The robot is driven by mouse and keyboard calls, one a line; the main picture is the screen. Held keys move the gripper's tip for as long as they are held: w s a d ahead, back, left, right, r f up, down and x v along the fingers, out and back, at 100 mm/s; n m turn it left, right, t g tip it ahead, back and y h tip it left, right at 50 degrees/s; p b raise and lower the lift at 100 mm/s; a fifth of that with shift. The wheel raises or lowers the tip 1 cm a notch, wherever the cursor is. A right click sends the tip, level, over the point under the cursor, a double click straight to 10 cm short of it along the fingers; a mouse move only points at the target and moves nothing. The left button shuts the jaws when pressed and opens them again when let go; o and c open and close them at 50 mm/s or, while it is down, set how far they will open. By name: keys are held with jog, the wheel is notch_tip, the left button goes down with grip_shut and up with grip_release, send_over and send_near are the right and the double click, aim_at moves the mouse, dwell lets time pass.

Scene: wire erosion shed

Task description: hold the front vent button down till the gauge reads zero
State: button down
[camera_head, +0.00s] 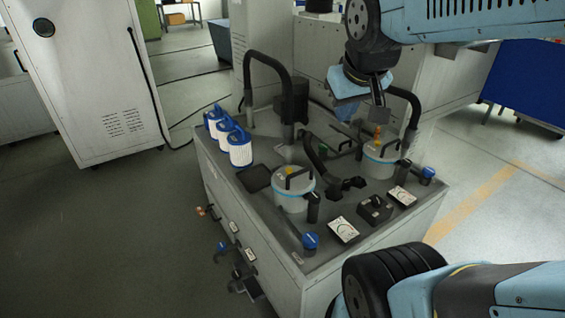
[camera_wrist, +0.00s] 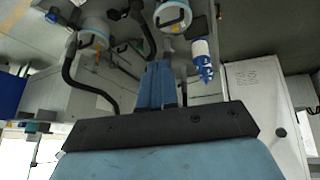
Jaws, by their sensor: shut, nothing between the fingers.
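My gripper (camera_head: 345,113) is shut and empty, hanging in the air over the back part of the grey bench (camera_head: 262,215). Its two blue fingers also show together in the wrist view (camera_wrist: 159,84). The front white canister (camera_head: 292,190) has a blue ring, a black handle and a small yellow piece (camera_head: 289,169) on its lid, perhaps its vent button. The rear canister (camera_head: 380,160) carries an orange piece (camera_head: 377,133). Two white square gauges (camera_head: 344,230) (camera_head: 401,195) lie at the bench's right edge; their readings are too small to tell. My gripper touches neither canister.
Several blue-and-white filter cartridges (camera_head: 240,148) stand at the bench's left. Black hoses (camera_head: 268,62) arch up at the back, and a black bent fitting (camera_head: 320,165) stands between the canisters. Blue-capped valves (camera_head: 310,241) and a black block (camera_head: 375,209) sit along the right edge.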

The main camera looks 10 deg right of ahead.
jog(key=w+d+f+n+t+h, duration=0.1)
jog(key=w+d+f+n+h, duration=0.15)
jog(key=w, duration=0.95)
jog(key=n+t+y, duration=0.1)
jog(key=n+y, duration=0.7)
jog(key=n, duration=0.4)
send_over(291, 170)
notch_tip(291, 170, down, 24)
jog(key=shift+a+r, duration=0.1)
jog(key=shift+r, duration=0.15)
jog(key=shift+f, duration=4.4)
jog(key=shift+f, duration=0.15)
jog(key=shift+f, duration=0.25)
